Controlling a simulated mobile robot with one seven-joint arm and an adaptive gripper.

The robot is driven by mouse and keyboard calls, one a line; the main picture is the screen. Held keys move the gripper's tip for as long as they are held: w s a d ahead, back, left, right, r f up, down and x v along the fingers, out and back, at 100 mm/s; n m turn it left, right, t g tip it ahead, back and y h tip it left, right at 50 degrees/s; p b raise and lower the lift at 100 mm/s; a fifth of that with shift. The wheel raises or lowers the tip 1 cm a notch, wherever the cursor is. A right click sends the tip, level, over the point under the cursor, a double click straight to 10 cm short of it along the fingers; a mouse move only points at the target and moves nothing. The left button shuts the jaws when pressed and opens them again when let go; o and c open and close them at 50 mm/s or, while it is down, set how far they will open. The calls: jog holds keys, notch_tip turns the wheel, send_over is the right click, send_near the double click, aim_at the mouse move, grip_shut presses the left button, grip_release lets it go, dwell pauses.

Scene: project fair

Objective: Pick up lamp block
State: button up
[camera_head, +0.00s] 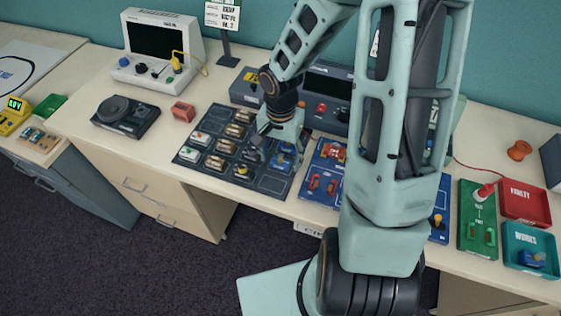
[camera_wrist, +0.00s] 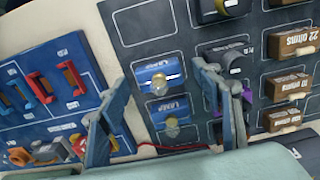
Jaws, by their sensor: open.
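Two blue lamp blocks with clear bulbs sit in neighbouring cells of the dark parts board (camera_head: 221,174). In the wrist view, one lamp block (camera_wrist: 151,73) lies between and just beyond my fingertips. The other lamp block (camera_wrist: 163,107) lies nearer my palm, also between the fingers. In the head view a blue lamp block (camera_head: 281,161) shows just below my gripper (camera_head: 284,141). My gripper (camera_wrist: 160,74) is open and empty, pointing down over the board. Its height above the blocks is hard to tell.
Brown resistor blocks (camera_wrist: 290,85) and dark blocks (camera_wrist: 226,53) fill cells beside the lamp blocks. A blue board with red parts (camera_head: 322,181) lies close on the right. Red FAULTY (camera_head: 541,194) and teal WORKS (camera_head: 512,239) trays stand far right. A grey instrument (camera_head: 247,86) stands behind.

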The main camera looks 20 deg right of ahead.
jog(key=c, duration=1.2)
jog(key=shift+c, duration=0.2)
jog(key=shift+r, duration=0.1)
